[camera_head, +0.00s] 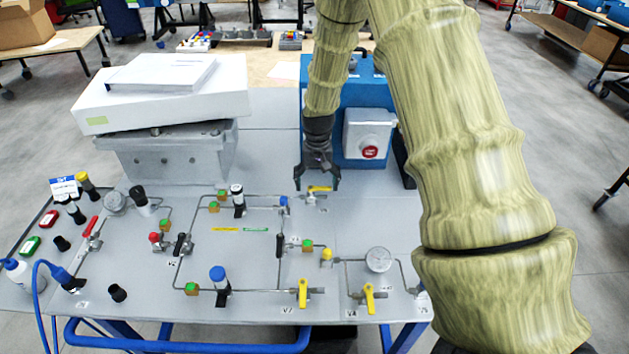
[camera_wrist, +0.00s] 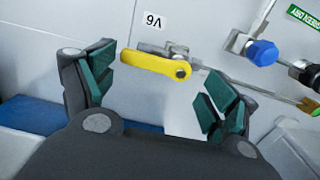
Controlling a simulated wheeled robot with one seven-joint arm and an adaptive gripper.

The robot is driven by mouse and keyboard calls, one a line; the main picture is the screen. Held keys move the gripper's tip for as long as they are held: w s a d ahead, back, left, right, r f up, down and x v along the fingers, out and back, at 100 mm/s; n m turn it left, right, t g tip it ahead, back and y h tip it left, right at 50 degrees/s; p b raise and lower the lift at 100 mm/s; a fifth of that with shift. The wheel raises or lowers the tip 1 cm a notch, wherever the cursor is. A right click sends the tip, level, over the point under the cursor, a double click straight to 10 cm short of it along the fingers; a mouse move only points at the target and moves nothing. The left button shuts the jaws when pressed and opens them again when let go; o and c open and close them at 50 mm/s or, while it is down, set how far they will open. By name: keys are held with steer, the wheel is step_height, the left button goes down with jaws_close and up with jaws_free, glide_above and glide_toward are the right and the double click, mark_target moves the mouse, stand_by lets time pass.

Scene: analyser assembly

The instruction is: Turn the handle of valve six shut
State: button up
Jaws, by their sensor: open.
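Valve six has a yellow lever handle (camera_wrist: 155,65), with a label reading V6 (camera_wrist: 153,20) beside it, upside down in the wrist view. The handle lies roughly crosswise between my open fingers, and its left end is near the left finger. In the head view the same yellow handle (camera_head: 319,189) is at the back of the panel, and my gripper (camera_head: 317,184) is right over it. My gripper also shows in the wrist view (camera_wrist: 160,90), fingers spread wide and empty. I cannot tell whether a finger touches the handle.
A blue cabinet (camera_head: 345,100) with a red knob (camera_head: 370,152) stands just behind the valve. A blue knob (camera_wrist: 261,53) and piping are close on the right in the wrist view. More yellow handles (camera_head: 303,293) and a gauge (camera_head: 379,259) are nearer the front.

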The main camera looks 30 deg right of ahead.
steer(key=shift+s+r, duration=0.3)
steer(key=shift+s, duration=0.05)
steer(key=shift+s+r, duration=0.4)
steer(key=shift+s, duration=0.25)
steer(key=shift+s+r, duration=0.4)
steer(key=shift+s, duration=0.2)
steer(key=c, duration=0.7)
steer(key=shift+w+f, duration=0.15)
steer(key=shift+w, duration=0.05)
steer(key=c, duration=0.4)
steer(key=shift+w+f, duration=0.45)
steer(key=shift+w, duration=0.15)
steer(key=c, duration=0.3)
steer(key=shift+a, duration=0.2)
steer(key=shift+c, duration=1)
jaws_close()
steer(key=shift+d+f, duration=0.1)
steer(key=shift+s, duration=0.1)
